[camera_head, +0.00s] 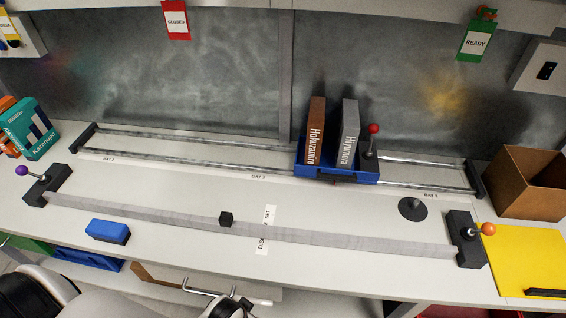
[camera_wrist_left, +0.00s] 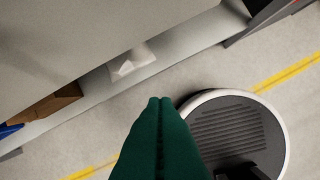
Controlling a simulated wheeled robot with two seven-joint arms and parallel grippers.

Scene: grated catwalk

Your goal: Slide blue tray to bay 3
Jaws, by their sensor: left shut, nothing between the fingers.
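The blue tray (camera_head: 308,172) sits on two metal rails (camera_head: 205,142), between the bay 2 label (camera_head: 258,177) and the bay 3 label (camera_head: 431,195). It carries a brown book (camera_head: 315,135) and a grey book (camera_head: 349,135), both upright. A red-knobbed post (camera_head: 373,140) stands at the tray's right end. The bay 1 label (camera_head: 108,158) is at the left. My left gripper (camera_wrist_left: 160,101) shows in the left wrist view, its green fingers shut and empty above the floor, away from the tray. My right gripper is not in view.
A grey bar (camera_head: 330,236) crosses in front, between a purple-knobbed block (camera_head: 45,188) and an orange-knobbed block (camera_head: 466,240). A blue block (camera_head: 107,230) and a black disc with a peg (camera_head: 412,208) lie on the bench. An open cardboard box (camera_head: 525,185) stands at the right.

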